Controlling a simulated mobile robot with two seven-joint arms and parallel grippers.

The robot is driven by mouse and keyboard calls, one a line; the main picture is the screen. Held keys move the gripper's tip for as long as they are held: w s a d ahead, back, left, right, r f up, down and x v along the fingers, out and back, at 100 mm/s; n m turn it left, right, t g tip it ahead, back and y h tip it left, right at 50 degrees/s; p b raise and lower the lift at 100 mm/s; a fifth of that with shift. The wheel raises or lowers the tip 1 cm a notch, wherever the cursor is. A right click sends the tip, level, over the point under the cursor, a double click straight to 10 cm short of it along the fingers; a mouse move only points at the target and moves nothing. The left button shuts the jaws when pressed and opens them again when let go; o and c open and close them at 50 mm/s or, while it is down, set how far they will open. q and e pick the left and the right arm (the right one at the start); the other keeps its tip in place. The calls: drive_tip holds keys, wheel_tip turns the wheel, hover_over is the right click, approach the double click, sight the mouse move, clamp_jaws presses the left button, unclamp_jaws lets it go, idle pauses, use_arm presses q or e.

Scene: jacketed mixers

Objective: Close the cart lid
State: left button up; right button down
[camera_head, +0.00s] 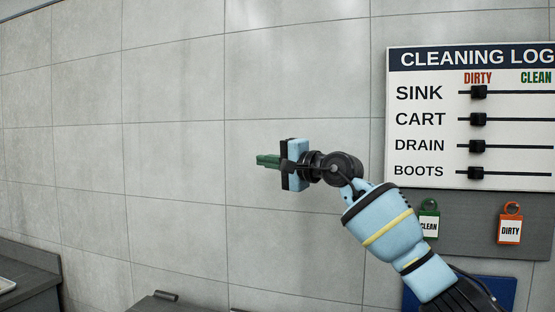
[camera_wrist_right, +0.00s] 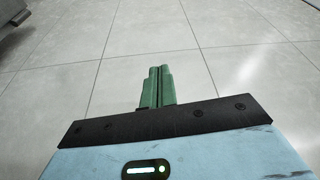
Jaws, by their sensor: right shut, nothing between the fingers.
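My right gripper (camera_head: 267,160) is held up in front of the tiled wall, its green fingers pointing left. In the right wrist view its two green fingers (camera_wrist_right: 157,87) are together with nothing between them. A dark grey top with a short bar handle (camera_head: 166,296) shows at the bottom edge of the head view, below and left of the gripper and apart from it. It may be the cart lid; most of it is cut off, so I cannot tell whether it is open. My left gripper is not in view.
A cleaning log board (camera_head: 470,120) with black sliders hangs on the wall at right. A green CLEAN tag (camera_head: 428,225) and an orange DIRTY tag (camera_head: 510,228) hang below it. A dark counter (camera_head: 30,280) stands at lower left. The space left of the gripper is clear.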

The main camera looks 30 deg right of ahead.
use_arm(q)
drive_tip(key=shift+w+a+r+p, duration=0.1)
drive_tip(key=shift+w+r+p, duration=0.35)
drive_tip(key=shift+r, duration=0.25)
use_arm(e)
drive_tip(key=s+a, duration=0.2)
drive_tip(key=shift+s+a+f, duration=0.1)
drive_tip(key=shift+s+f, duration=0.05)
drive_tip(key=shift+s, duration=0.2)
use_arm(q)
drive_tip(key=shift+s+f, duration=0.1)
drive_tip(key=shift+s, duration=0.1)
use_arm(e)
drive_tip(key=shift+f, duration=0.1)
